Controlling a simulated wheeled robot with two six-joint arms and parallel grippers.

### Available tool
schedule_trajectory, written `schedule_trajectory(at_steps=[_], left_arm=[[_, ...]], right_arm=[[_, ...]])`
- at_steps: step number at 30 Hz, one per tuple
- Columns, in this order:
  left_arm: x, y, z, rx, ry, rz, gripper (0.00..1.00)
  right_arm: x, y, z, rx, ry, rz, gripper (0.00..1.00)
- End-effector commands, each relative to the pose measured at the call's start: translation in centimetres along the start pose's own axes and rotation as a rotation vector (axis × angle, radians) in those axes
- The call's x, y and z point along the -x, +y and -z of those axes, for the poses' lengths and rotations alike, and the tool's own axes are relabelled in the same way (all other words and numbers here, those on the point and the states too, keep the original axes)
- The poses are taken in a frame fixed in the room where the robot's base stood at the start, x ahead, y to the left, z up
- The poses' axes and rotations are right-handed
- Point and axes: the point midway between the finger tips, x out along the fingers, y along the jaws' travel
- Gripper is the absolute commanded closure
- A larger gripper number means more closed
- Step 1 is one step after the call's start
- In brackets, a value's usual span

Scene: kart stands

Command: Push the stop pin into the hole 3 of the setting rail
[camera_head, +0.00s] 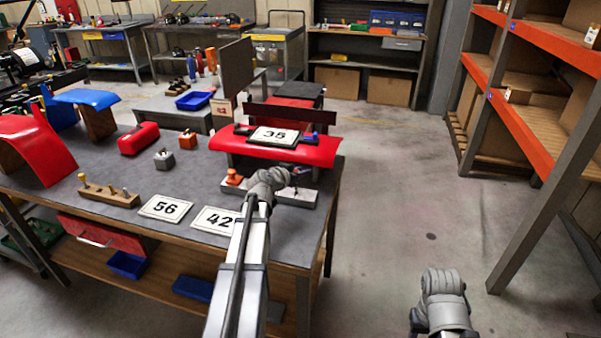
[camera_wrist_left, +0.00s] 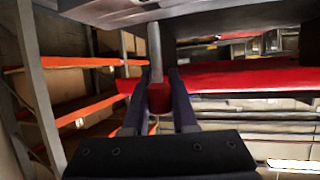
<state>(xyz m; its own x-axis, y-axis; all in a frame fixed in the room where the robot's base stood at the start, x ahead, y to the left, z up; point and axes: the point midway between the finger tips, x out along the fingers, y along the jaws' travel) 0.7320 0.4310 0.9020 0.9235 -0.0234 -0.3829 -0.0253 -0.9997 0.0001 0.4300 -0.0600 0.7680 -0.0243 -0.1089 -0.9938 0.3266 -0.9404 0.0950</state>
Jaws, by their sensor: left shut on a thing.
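My left gripper (camera_head: 298,178) is over the pale grey setting rail (camera_head: 302,198) at the bench's right end. In the left wrist view, which looks upside down, its two dark fingers (camera_wrist_left: 158,98) are shut on the stop pin (camera_wrist_left: 155,52), a grey shank with a red part between the fingers. The shank's far end meets the edge of a grey surface (camera_wrist_left: 100,12); I cannot tell whether it is in a hole. The rail's holes are hidden by my arm and gripper. My right gripper (camera_head: 416,322) is at the bottom right, over the floor, mostly hidden.
A red kart panel (camera_head: 280,152) with a 35 plate (camera_head: 273,137) stands just behind the rail. An orange knob (camera_head: 234,177) is at the rail's left end. A wooden pin block (camera_head: 110,196) and plates 56 (camera_head: 166,207) and 42 (camera_head: 216,220) lie left.

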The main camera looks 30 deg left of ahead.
Motion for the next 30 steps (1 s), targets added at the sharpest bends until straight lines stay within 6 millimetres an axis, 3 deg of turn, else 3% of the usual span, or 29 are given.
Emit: schedule_trajectory(at_steps=[30], left_arm=[[-0.8, 0.0, -1.9, 0.000, 0.000, 0.000, 1.00]], right_arm=[[-2.1, -0.2, 0.1, 0.000, 0.000, 0.000, 0.50]])
